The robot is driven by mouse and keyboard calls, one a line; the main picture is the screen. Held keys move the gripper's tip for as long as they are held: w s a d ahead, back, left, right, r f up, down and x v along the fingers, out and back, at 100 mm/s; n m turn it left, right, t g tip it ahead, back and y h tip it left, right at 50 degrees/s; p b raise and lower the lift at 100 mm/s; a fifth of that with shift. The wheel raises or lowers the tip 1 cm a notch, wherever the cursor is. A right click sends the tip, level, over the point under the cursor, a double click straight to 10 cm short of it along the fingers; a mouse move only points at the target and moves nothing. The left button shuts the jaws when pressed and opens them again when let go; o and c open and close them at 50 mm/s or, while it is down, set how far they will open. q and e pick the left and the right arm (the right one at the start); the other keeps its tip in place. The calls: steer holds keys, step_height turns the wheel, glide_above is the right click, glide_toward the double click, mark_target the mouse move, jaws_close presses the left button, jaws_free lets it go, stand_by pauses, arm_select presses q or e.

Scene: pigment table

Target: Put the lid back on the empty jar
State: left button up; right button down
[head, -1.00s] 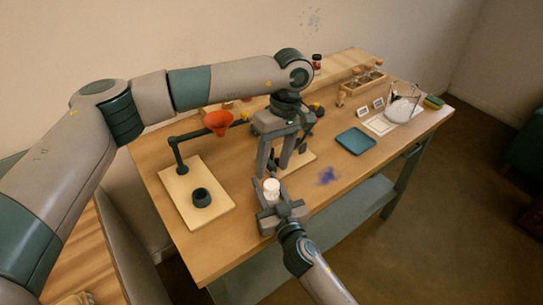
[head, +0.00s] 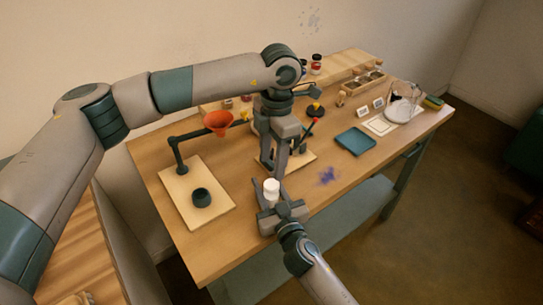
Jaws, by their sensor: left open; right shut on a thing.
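My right gripper (head: 270,205) comes up from the bottom of the head view. It is shut on a small white jar (head: 271,197), held upright at the table's front edge. The jar has a round white top that looks like its lid (head: 271,185). The seam is too small to make out, so I cannot tell how firmly it sits. My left gripper (head: 272,171) points down just behind and above the jar, its fingers apart, with nothing visible between them. The jar's lower part is hidden by the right gripper.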

mark_target(271, 184)
arm_select(q)
steer(key=n, duration=0.5)
steer(key=shift+r+n, duration=0.25)
steer(key=shift+n, duration=0.05)
steer(key=n, duration=0.4)
steer(key=shift+a+r+n+h, duration=0.1)
steer(key=shift+r+n+h, duration=0.1)
steer(key=shift+n+h, duration=0.15)
steer(key=shift+f, duration=4)
steer(key=c, duration=1.1)
